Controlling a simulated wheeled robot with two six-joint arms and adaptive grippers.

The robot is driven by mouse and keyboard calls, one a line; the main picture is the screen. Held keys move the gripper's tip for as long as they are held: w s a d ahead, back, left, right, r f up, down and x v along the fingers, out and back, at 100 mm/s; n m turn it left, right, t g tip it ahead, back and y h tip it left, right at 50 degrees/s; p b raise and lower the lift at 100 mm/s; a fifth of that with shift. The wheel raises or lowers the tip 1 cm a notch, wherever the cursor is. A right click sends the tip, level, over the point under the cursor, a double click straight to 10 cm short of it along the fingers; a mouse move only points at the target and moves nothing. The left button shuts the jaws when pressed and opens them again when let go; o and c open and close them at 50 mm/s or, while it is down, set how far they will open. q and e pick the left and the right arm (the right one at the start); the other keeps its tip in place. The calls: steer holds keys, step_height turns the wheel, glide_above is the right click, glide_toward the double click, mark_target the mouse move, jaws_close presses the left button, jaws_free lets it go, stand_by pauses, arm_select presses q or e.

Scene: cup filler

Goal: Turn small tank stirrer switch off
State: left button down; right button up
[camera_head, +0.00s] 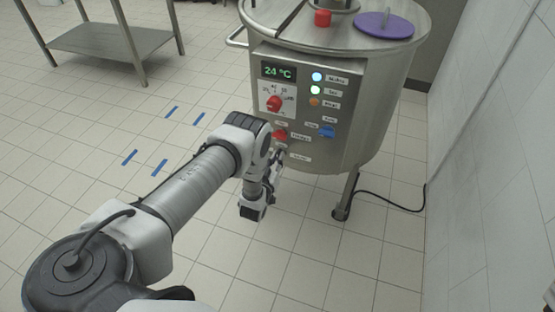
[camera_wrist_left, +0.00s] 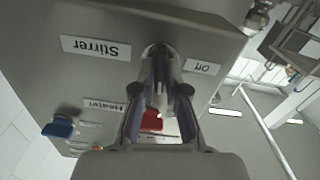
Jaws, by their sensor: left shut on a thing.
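The tank (camera_head: 390,110) is a steel vessel on legs with a control panel on its front. My left gripper (camera_head: 279,158) reaches the lower left of that panel. In the left wrist view, which shows the panel upside down, my left gripper (camera_wrist_left: 160,80) is shut at the spot between the "Stirrer" label (camera_wrist_left: 96,48) and the "Off" label (camera_wrist_left: 202,67). Its fingers are closed on the stirrer switch, which they mostly hide. I cannot tell exactly which way the switch points.
The panel also has a red dial (camera_head: 274,103) and a 24 °C display (camera_head: 278,71). A steel table (camera_head: 108,41) stands far back left.

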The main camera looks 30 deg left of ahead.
arm_select(q)
steer(key=n+b, duration=0.2)
steer(key=n, duration=0.3)
steer(key=n+b, duration=0.2)
steer(key=n, duration=0.3)
steer(key=n+b, duration=0.2)
steer(key=n, duration=0.4)
steer(key=shift+a+f, duration=0.15)
steer(key=shift+a, duration=0.1)
stand_by(0.3)
steer(key=c, duration=1.2)
jaws_free()
